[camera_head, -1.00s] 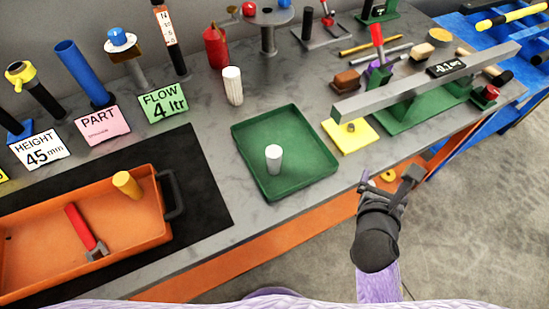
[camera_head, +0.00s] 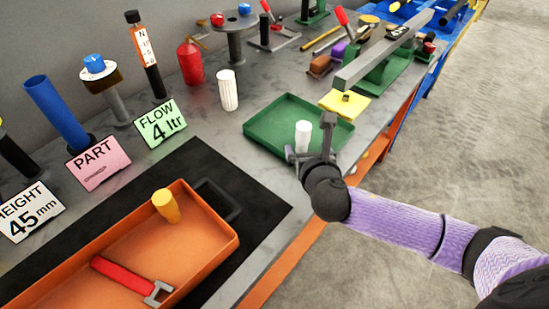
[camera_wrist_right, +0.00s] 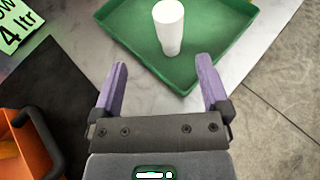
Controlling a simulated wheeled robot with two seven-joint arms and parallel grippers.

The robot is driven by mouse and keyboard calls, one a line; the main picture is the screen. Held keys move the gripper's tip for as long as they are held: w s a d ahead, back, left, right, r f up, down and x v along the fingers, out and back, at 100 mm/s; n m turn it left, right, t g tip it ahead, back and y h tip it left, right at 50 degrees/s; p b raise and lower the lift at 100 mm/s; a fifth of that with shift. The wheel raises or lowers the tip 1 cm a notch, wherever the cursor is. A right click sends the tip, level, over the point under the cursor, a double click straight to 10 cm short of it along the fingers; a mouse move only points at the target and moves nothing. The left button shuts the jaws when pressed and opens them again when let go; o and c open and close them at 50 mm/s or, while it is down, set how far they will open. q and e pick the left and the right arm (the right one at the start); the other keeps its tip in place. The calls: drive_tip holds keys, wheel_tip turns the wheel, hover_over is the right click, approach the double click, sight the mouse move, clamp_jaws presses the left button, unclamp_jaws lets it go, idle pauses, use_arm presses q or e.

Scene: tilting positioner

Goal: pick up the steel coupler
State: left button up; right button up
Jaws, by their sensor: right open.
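A pale, smooth upright cylinder (camera_head: 303,136), which looks like the steel coupler, stands in the green tray (camera_head: 262,147). It also shows in the right wrist view (camera_wrist_right: 169,27), beyond the fingertips and roughly centred between them. My right gripper (camera_head: 309,138) is at the tray's near edge, in front of the cylinder. In the right wrist view my gripper (camera_wrist_right: 161,66) has its two purple fingers wide apart with nothing between them. The cylinder's lower part is partly hidden by my gripper in the head view. My left gripper is not in view.
An orange bin (camera_head: 229,246) with a yellow cylinder (camera_head: 166,205) and a red-handled tool (camera_head: 125,275) lies to the left. A white ribbed cylinder (camera_head: 228,90) stands behind the tray. A grey beam (camera_head: 380,55) on a green stand is at the right.

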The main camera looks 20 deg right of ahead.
sight(305, 134)
drive_tip(key=b+x, duration=0.1)
drive_tip(key=x, duration=0.2)
drive_tip(key=b+x, duration=0.2)
drive_tip(key=x, duration=0.1)
drive_tip(key=d+b+x, duration=0.1)
drive_tip(key=x, duration=0.2)
drive_tip(key=shift+w+d+f+b, duration=0.15)
drive_tip(key=shift+f+b, duration=0.05)
drive_tip(key=shift+b, duration=0.15)
drive_tip(key=shift+w+d, duration=0.1)
drive_tip(key=shift+w, duration=0.2)
drive_tip(key=shift+r, duration=0.1)
drive_tip(key=shift+c, duration=0.8)
clamp_jaws()
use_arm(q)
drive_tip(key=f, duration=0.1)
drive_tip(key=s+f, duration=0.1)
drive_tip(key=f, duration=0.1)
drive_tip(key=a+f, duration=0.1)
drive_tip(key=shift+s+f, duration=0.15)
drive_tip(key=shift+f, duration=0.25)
